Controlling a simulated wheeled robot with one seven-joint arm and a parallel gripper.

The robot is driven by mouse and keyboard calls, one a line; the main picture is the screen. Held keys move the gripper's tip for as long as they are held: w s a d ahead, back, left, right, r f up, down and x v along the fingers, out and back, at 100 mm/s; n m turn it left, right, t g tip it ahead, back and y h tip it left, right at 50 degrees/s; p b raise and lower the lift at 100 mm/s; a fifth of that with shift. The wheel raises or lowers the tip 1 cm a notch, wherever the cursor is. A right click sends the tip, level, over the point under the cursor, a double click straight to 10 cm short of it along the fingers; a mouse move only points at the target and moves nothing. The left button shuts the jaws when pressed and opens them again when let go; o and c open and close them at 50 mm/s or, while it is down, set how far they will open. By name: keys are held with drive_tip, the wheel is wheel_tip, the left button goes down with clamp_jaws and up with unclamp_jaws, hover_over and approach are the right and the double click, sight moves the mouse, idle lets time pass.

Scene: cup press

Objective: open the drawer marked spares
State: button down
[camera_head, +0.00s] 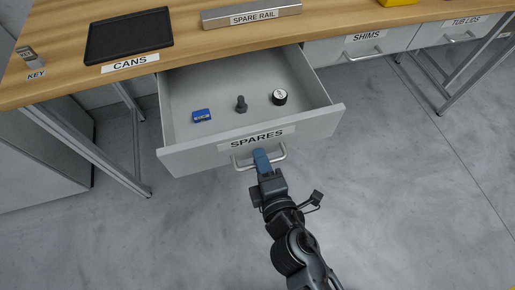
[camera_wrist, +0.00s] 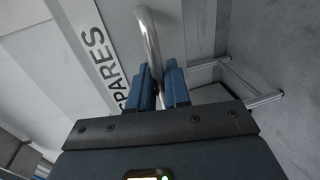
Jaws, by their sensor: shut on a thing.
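The drawer marked SPARES (camera_head: 190,159) is pulled well out from under the wooden bench in the head view. Its inside shows a blue box (camera_head: 201,115), a dark bolt-like piece (camera_head: 241,104) and a round black item with a white top (camera_head: 279,97). My gripper (camera_head: 262,158) is at the drawer's front, its blue fingers shut on the metal bar handle (camera_head: 282,152). In the wrist view the handle (camera_wrist: 150,35) passes between the fingers (camera_wrist: 160,88), and the SPARES label (camera_wrist: 100,55) is beside it.
The wooden bench (camera_head: 60,65) carries a black tray (camera_head: 130,36) behind the CANS label and a metal spare rail (camera_head: 250,12). Shut drawers marked SHIMS (camera_head: 340,50) and TUB LIDS (camera_head: 455,32) are to the right. Grey floor (camera_head: 410,190) is clear in front.

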drive_tip(key=shift+s+d, duration=0.1)
drive_tip(key=shift+s, duration=0.1)
drive_tip(key=c, duration=1.2)
unclamp_jaws()
drive_tip(key=shift+b+v, duration=0.6)
drive_tip(key=shift+v, duration=3.3)
drive_tip(key=s+d+r+m+h, duration=0.1)
drive_tip(key=s+d+r+m, duration=0.4)
drive_tip(key=s+d+m, duration=0.1)
drive_tip(key=s+d+r+m+h, duration=0.1)
drive_tip(key=s+d+r+m, duration=0.3)
drive_tip(key=s+d+m, duration=0.2)
drive_tip(key=s+d+r+m+h, duration=0.2)
drive_tip(key=s+d+r+m, duration=0.3)
drive_tip(key=s+m, duration=0.4)
drive_tip(key=shift+d+r+p, duration=0.3)
drive_tip(key=shift+d+p, duration=0.05)
drive_tip(key=shift+d, duration=0.15)
